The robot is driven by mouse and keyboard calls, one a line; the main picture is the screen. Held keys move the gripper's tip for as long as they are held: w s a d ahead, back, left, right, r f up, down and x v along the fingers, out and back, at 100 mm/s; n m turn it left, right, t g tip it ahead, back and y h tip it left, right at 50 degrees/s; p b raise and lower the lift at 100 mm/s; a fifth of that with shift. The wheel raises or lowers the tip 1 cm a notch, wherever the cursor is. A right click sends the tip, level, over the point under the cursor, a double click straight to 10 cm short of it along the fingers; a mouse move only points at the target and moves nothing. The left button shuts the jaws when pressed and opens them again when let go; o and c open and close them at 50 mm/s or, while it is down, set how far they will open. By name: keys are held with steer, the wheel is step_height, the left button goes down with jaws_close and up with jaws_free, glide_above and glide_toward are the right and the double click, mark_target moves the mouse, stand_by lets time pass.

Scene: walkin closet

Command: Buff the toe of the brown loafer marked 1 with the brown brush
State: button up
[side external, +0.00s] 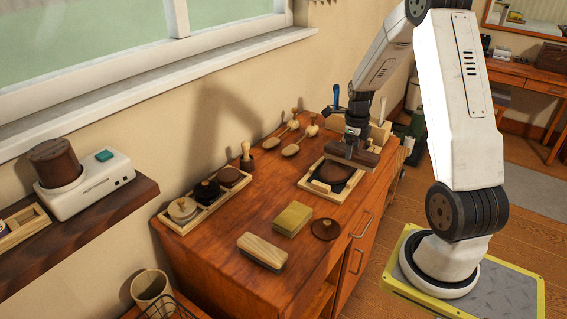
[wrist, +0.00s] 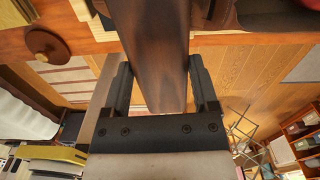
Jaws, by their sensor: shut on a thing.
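My gripper (side external: 353,136) is shut on a brown brush (side external: 360,155), held above the wooden cabinet top. In the wrist view the long brown brush (wrist: 158,50) runs between the two dark fingers of my gripper (wrist: 161,72). Below the brush, a rounded dark brown thing (side external: 333,174), probably the loafer, lies in a light wooden tray (side external: 309,183). The brush and gripper partly cover it, and no mark 1 is readable. I cannot tell whether the brush touches it.
A yellowish block (side external: 292,219), a pale wooden-topped brush (side external: 262,250) and a round brown lid (side external: 325,229) lie in front. A tray of round tins (side external: 205,198) stands left. Small wooden-handled daubers (side external: 295,125) lie behind. The cabinet top (side external: 262,188) is bare between them.

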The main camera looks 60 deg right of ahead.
mark_target(339, 146)
steer(key=shift+f, duration=0.1)
steer(key=shift+w+a, duration=0.15)
steer(key=shift+w, duration=2.05)
steer(key=shift+w, duration=0.15)
steer(key=shift+w+a, duration=0.1)
steer(key=shift+w, duration=2)
steer(key=shift+s, duration=0.1)
steer(key=shift+s, duration=2.15)
steer(key=shift+s, duration=0.15)
